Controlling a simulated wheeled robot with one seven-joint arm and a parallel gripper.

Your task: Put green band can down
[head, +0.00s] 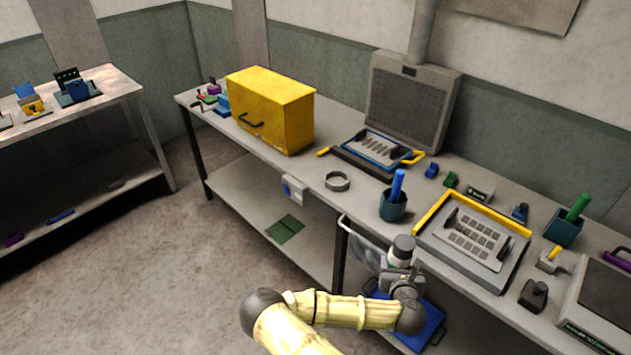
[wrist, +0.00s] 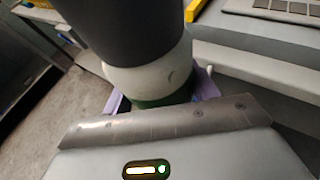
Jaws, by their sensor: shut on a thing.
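The green band can (head: 402,248) is upright or nearly so in the head view, with a dark grey top and a pale lower part. In the wrist view the can (wrist: 148,75) shows a dark upper part, a white middle and a green band low down. My gripper (head: 401,274) is shut on it, with purple finger pads at both sides of the green band in the wrist view (wrist: 160,98). The can is at the front edge of the workbench (head: 305,178); its underside is hidden. I cannot tell its height relative to the bench top.
A yellow-edged tray (head: 430,222) lies right of the can, and a teal cup with a blue marker (head: 393,206) stands behind it. A grey ring (head: 337,181) and a yellow cabinet (head: 290,122) are farther left. Bare bench top lies around the ring. A blue tray (head: 432,320) is below.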

